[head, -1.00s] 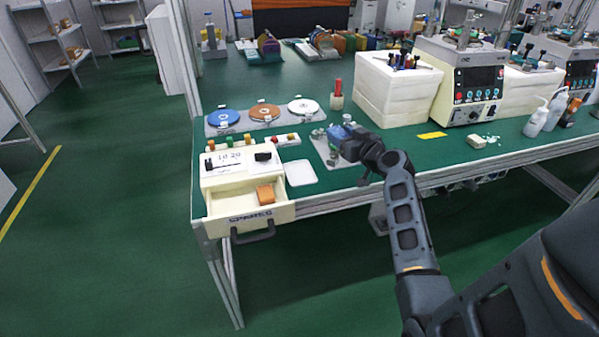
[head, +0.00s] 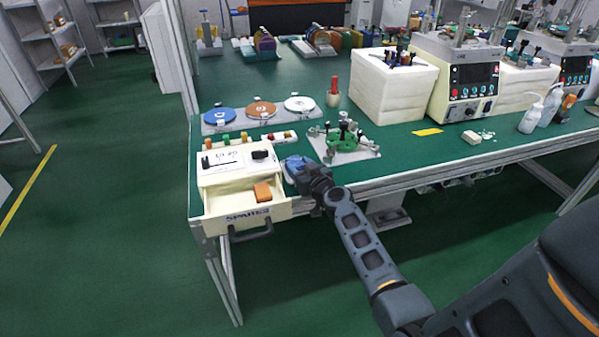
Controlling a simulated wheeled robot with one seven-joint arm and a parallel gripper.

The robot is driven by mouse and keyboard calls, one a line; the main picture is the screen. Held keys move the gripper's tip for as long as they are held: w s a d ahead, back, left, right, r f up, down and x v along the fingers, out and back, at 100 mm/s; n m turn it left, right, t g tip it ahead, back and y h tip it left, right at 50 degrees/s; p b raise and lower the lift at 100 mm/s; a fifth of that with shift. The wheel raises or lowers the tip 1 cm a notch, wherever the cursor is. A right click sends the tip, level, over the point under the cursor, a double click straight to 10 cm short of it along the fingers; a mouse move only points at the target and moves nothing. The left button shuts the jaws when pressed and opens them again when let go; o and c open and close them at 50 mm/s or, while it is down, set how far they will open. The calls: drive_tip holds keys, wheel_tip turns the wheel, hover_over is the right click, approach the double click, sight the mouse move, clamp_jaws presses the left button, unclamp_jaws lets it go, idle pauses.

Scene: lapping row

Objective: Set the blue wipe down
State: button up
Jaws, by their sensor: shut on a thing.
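The blue wipe (head: 294,162) shows as a small blue patch at the tip of my gripper (head: 301,171), at the front edge of the green bench (head: 400,150). My gripper is shut on it, over the place right of the open drawer. The gripper's body hides much of the wipe and most of the white tray beneath. I cannot tell whether the wipe touches the tray.
The open cream drawer (head: 232,204) holds an orange block (head: 263,192). A green fixture with several knobs (head: 343,138) stands on a grey plate right of my gripper. Blue, orange and white discs (head: 261,110) lie behind.

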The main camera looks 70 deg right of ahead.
drive_tip(key=shift+f, duration=0.55)
drive_tip(key=o, duration=1)
drive_tip(key=shift+r, duration=0.15)
